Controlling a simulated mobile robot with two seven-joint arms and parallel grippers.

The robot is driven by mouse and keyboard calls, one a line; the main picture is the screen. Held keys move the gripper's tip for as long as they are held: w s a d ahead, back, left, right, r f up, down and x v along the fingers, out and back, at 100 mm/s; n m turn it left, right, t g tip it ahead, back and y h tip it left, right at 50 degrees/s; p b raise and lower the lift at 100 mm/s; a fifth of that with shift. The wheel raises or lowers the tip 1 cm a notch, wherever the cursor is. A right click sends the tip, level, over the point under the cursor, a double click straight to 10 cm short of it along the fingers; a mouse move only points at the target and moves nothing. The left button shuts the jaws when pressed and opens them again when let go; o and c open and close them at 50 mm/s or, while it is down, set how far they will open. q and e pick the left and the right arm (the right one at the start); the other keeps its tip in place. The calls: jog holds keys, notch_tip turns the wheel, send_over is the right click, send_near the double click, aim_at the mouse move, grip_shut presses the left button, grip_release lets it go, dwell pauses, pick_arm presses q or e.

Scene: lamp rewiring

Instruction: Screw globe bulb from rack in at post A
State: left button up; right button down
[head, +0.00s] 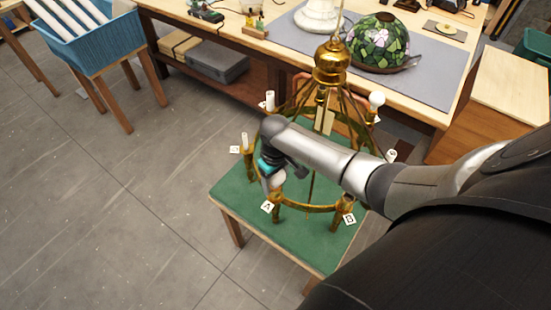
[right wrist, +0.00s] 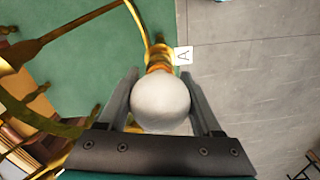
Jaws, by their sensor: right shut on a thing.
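My right gripper (head: 273,181) is shut on a white globe bulb, which shows clearly between its two fingers in the right wrist view (right wrist: 160,96). The brass chandelier (head: 331,65) stands on a green-topped table. Post A (head: 277,212), with its white A tag (head: 267,207), is on the near side of its ring. In the right wrist view the brass end of post A (right wrist: 158,61) lines up with the globe, beside the A tag (right wrist: 184,56). The globe hides the bulb's base, so I cannot tell how far it sits in the post. My left gripper is out of view.
Post B's tag (head: 349,219) is right of A. Another round white bulb (head: 376,99) and white candle sleeves (head: 245,141) stand around the ring. The workbench behind holds a stained-glass shade (head: 377,42). A blue crate (head: 95,42) stands back left; floor at left is clear.

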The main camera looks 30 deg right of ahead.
jog(key=shift+m, duration=0.7)
grip_release()
jog(key=shift+r, duration=0.15)
notch_tip(320, 180, up, 15)
dwell(0.4)
